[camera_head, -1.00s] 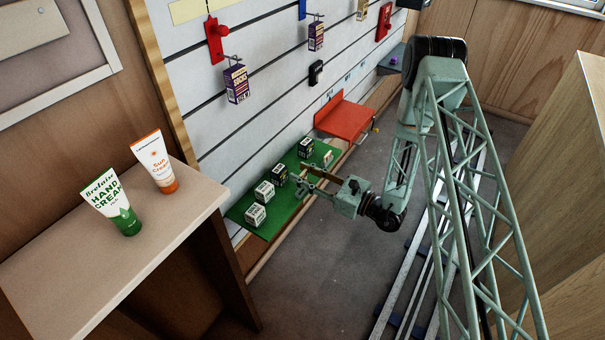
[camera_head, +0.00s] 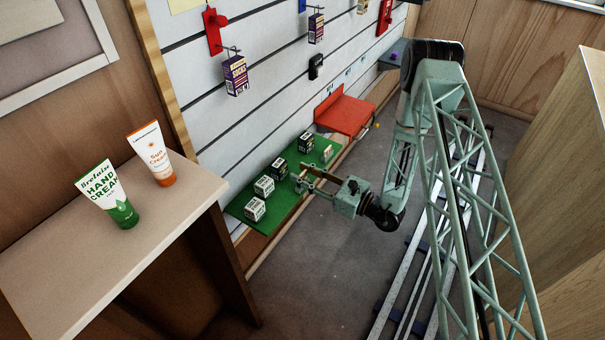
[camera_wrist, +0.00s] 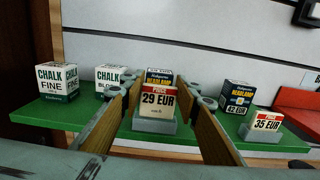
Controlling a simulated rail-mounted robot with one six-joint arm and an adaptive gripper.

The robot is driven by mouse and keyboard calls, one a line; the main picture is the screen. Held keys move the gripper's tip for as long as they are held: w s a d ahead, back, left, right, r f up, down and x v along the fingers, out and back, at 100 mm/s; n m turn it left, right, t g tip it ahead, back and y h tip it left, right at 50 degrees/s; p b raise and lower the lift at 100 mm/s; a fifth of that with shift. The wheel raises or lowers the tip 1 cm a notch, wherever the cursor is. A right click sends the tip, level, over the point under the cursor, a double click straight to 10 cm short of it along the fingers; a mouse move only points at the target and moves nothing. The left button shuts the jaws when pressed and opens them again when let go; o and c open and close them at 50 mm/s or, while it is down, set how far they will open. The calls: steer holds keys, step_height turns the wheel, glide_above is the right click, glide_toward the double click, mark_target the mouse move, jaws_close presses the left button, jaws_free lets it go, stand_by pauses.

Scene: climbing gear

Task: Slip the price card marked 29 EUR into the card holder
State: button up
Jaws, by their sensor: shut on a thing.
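The price card marked 29 EUR (camera_wrist: 157,99) stands upright between the fingers of my gripper (camera_wrist: 160,98) in the wrist view. My gripper is shut on this card. A grey card holder (camera_wrist: 154,126) shows just below the card, in front of a headlamp box (camera_wrist: 160,75). I cannot tell whether the card's lower edge sits in the slot. In the head view my gripper (camera_head: 301,174) is over the front of the green shelf (camera_head: 238,210), and the card is too small to make out.
Two chalk boxes (camera_wrist: 58,81) (camera_wrist: 110,77) stand on the left. A second headlamp box (camera_wrist: 236,97) and a 35 EUR card (camera_wrist: 267,121) in its own holder stand on the right. A red shelf (camera_head: 345,113) adjoins. Two cream tubes (camera_head: 107,195) (camera_head: 151,153) stand on a counter.

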steer(key=shift+f+b, duration=0.35)
steer(key=shift+f, duration=0.35)
stand_by(0.5)
steer(key=o, duration=0.8)
steer(key=shift+o, duration=0.2)
steer(key=shift+s+d, duration=0.1)
steer(key=shift+d, duration=0.05)
steer(key=v, duration=1.1)
steer(key=shift+s+d, duration=0.15)
steer(key=shift+d, duration=0.15)
stand_by(0.6)
